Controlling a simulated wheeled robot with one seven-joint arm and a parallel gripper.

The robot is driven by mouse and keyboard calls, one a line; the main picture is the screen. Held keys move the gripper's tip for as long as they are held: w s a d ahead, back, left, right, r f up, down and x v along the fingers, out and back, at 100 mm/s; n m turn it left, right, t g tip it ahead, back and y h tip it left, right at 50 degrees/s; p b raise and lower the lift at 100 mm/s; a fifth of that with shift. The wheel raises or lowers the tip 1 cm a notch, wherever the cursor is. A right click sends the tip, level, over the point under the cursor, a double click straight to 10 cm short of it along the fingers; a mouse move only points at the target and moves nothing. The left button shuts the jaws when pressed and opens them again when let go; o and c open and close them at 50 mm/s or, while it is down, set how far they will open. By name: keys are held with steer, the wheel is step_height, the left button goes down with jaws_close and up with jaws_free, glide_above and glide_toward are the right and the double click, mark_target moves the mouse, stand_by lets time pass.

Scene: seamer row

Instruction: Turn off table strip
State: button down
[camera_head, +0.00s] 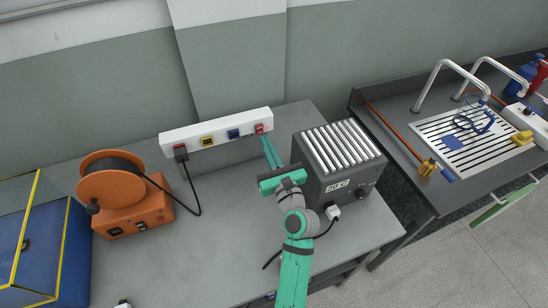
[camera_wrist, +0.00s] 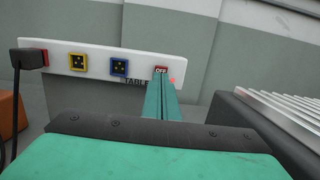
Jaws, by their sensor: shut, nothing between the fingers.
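My gripper (camera_head: 265,138) is shut and empty. Its fingertips reach up to just below the switch; I cannot tell whether they touch it.
An orange cable reel (camera_head: 132,200) stands left on the table, its black cable running to the strip. A dark heater box with a ribbed top (camera_head: 340,147) and a 20 °C display stands close right of my gripper. A blue box (camera_head: 70,255) is far left.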

mark_target(260, 128)
steer(key=shift+x, duration=1.7)
steer(key=shift+d, duration=0.15)
steer(key=shift+w, duration=0.15)
